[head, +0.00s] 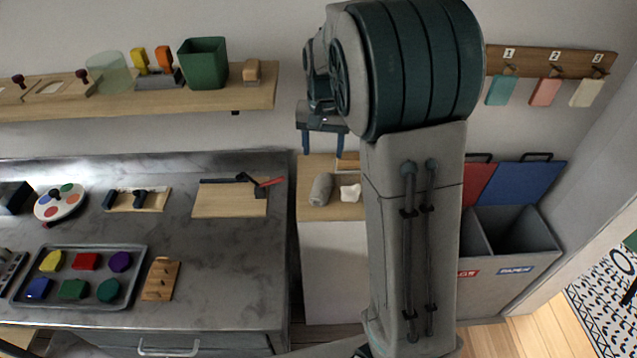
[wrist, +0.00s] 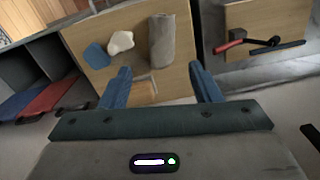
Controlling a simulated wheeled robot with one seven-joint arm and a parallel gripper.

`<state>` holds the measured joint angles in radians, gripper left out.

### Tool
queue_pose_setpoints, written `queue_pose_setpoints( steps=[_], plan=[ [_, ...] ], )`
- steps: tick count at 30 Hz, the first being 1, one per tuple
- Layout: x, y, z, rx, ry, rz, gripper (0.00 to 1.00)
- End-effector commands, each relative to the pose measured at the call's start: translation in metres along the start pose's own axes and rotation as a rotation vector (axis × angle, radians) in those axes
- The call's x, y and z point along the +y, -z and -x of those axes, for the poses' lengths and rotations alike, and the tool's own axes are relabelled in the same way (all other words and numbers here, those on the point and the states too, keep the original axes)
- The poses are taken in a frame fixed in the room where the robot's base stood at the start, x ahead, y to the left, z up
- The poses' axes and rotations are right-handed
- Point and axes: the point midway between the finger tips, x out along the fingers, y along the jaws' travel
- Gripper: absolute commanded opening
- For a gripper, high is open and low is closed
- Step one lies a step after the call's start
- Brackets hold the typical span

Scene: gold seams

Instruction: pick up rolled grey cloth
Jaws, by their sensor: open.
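The rolled grey cloth (head: 320,188) lies on the small wooden-topped counter between the grey bench and the bins. In the wrist view the cloth (wrist: 162,41) lies beyond the fingertips, slightly right of centre. My gripper (head: 322,146) hangs above the back of that counter, pointing down. In the wrist view my gripper (wrist: 159,75) has its two blue fingers wide apart with nothing held between them. The cloth is apart from both fingers.
A white crumpled piece (wrist: 120,42) and a blue piece (wrist: 97,55) lie left of the cloth in the wrist view. A wooden item (wrist: 143,90) shows between the fingers. Open bins (head: 510,232) flank the counter (head: 317,210); a shelf (head: 235,97) is at upper left.

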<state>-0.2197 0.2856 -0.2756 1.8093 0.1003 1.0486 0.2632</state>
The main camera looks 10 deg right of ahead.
Motion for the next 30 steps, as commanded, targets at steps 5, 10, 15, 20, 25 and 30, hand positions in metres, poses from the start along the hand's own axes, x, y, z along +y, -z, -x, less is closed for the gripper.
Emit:
queue_pose_setpoints(
  steps=[5,10,15,20,25,30],
  plan=[
    [-0.006,0.010,-0.011,-0.009,-0.013,-0.013,0.57],
    [-0.005,0.009,-0.041,-0.012,-0.016,-0.015,0.57],
    [-0.005,0.010,-0.073,-0.011,-0.015,-0.013,0.57],
    [-0.005,0.010,-0.089,-0.008,-0.014,-0.014,0.57],
    [-0.005,0.010,-0.100,-0.009,-0.014,-0.013,0.57],
    [-0.004,0.012,-0.123,-0.010,-0.015,-0.015,0.57]
  ],
)
